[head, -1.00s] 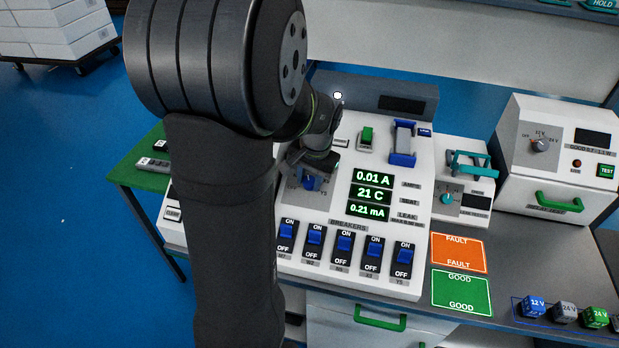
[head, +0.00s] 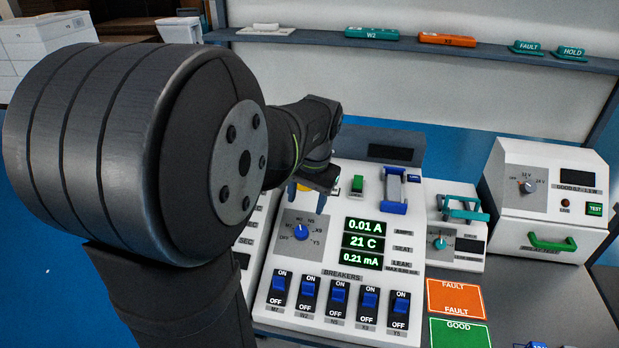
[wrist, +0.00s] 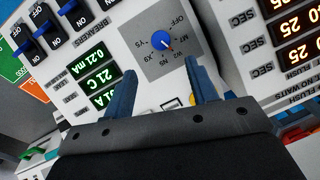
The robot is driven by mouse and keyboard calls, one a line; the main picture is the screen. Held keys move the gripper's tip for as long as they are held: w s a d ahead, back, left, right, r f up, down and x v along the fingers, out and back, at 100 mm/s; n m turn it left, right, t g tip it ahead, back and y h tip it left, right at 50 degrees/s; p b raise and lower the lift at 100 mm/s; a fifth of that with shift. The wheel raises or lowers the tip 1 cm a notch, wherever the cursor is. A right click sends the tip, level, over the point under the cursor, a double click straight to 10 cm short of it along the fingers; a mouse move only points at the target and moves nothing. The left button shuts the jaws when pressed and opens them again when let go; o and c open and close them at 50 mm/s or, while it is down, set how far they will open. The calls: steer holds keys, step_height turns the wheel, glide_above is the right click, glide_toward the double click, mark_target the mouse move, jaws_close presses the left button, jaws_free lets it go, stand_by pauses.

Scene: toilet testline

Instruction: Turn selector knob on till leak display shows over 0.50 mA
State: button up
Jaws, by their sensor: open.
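The blue selector knob (head: 301,231) sits on a grey dial plate on the white test panel. It also shows in the wrist view (wrist: 162,41), where its small red mark seems to point near W2. The leak display (head: 360,258) reads 0.21 mA, below readouts of 0.01 A and 21 C; it shows in the wrist view too (wrist: 92,57). My gripper (wrist: 160,70) is open, its two blue fingers apart and empty, with the knob beyond their tips and untouched. In the head view my gripper (head: 299,190) is partly hidden by my arm, above and behind the knob.
Several blue breaker switches (head: 338,295) line the panel's front, handles toward ON. A blue-handled clamp (head: 393,190) and green switch (head: 358,186) stand behind the displays. Orange FAULT (head: 456,299) and green GOOD (head: 459,332) pads lie right.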

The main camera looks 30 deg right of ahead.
step_height(320, 180, up, 6)
glide_above(301, 232)
steer(key=s, duration=0.3)
steer(key=shift+w+d+r, duration=0.1)
steer(key=shift+d+r, duration=0.1)
steer(key=shift+d, duration=0.2)
steer(key=w+f, duration=0.1)
steer(key=f, duration=1)
steer(key=w+f, duration=0.1)
steer(key=f, duration=0.5)
steer(key=shift+w+a+f, duration=0.15)
steer(key=shift+w+a, duration=0.2)
